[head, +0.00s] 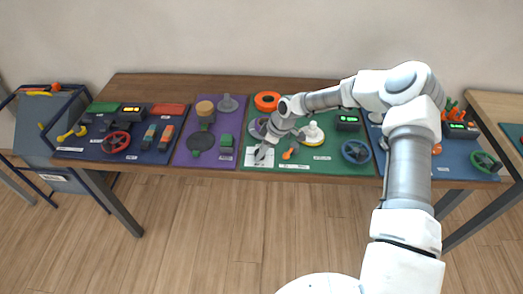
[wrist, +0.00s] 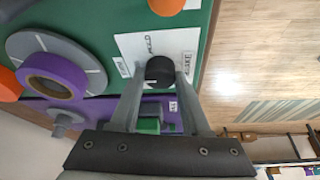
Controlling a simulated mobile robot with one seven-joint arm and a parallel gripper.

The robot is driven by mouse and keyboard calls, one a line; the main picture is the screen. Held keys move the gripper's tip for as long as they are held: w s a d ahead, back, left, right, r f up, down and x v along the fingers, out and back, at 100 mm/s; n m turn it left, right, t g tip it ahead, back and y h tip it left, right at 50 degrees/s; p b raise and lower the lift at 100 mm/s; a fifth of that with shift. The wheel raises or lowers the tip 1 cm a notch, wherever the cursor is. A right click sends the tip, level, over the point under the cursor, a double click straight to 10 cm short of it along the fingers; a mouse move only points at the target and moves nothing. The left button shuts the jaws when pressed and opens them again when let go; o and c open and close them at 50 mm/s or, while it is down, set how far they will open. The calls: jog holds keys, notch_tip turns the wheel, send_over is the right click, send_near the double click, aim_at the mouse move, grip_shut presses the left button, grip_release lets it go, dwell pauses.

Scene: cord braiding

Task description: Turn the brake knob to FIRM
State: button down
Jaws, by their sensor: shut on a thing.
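The brake knob (wrist: 160,69) is a short black cylinder on a white label plate (wrist: 128,46) at the edge of the green mat. My gripper (wrist: 161,78) is shut on the knob, one finger on each side. Small printed words stand around the knob; one seems to read HOLD and one BRAKE, the others are too small to read. No pointer mark shows on the knob, so its setting cannot be told. In the head view the white plate (head: 251,161) lies at the front left of the green mat, with my gripper (head: 262,153) over it; the knob is mostly hidden there.
A purple ring on a grey disc (wrist: 30,65) lies close to the plate. An orange part (head: 289,154) and a white spool (head: 312,133) are on the green mat (head: 340,160). A purple mat (head: 183,155) with a green block (head: 226,140) adjoins. The floor in front is clear.

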jog(key=shift+c, duration=1.9)
grip_release()
jog(key=v, duration=1.7)
jog(key=shift+r, duration=0.2)
jog(key=shift+s, duration=0.1)
jog(key=s+d+r+m+t+h, duration=0.2)
jog(key=s+d+r+m+h, duration=0.4)
jog(key=s+d+r+m, duration=0.8)
jog(key=s+a+r+t, duration=0.1)
jog(key=s+a+r, duration=0.1)
jog(key=s, duration=0.6)
jog(key=s+a+r+m+t+y, duration=0.1)
jog(key=s+r, duration=0.3)
jog(key=s, duration=0.5)
jog(key=shift+s+a+r+t+y, duration=0.15)
jog(key=shift+s+a+t+y, duration=0.15)
jog(key=shift+a, duration=0.3)
